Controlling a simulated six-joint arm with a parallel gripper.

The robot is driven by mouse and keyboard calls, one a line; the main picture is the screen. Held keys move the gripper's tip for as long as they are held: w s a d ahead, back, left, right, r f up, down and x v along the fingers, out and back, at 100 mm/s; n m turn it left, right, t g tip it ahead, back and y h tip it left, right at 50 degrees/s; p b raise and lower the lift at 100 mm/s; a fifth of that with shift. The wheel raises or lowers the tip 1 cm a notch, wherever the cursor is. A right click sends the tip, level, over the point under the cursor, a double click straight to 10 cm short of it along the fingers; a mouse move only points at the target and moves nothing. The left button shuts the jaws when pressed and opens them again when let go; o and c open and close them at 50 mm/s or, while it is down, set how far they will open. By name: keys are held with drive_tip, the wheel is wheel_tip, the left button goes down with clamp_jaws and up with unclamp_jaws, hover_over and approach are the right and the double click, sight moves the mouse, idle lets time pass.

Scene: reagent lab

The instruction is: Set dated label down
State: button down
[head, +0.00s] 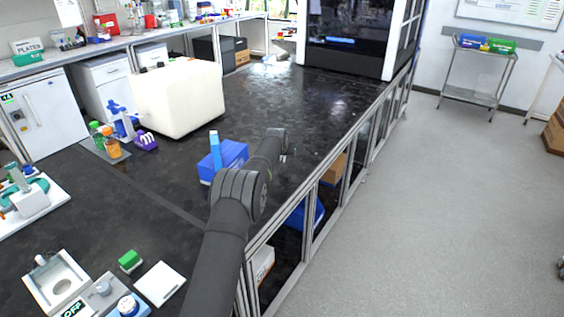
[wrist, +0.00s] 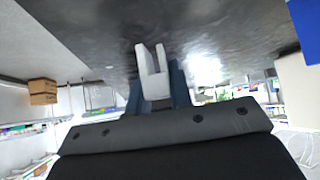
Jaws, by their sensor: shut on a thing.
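My gripper (wrist: 156,80) shows in the wrist view with its blue-grey fingers closed around a pale piece. This piece, which I take to be the dated label (wrist: 143,62), is white with a notch in its top; no date can be read. It stands out past the fingertips, with the dark bench surface beyond it. In the head view my arm reaches over the black bench (head: 310,100) close to its right edge. The fingers and the label are mostly hidden there behind my wrist.
A blue box (head: 232,154) lies just left of my arm. A large cream block (head: 178,97) stands farther back left. A green-topped item (head: 130,261) and a white square pad (head: 160,283) lie at the front. The bench beyond my arm is clear.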

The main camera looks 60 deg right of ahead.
sight(282, 168)
drive_tip(key=shift+w+f, duration=0.3)
drive_tip(key=shift+f, duration=1.85)
drive_tip(key=shift+f, duration=0.1)
drive_tip(key=c, duration=1.3)
unclamp_jaws()
drive_tip(key=shift+r, duration=0.2)
drive_tip(key=v, duration=1.2)
drive_tip(key=shift+d+f, duration=0.15)
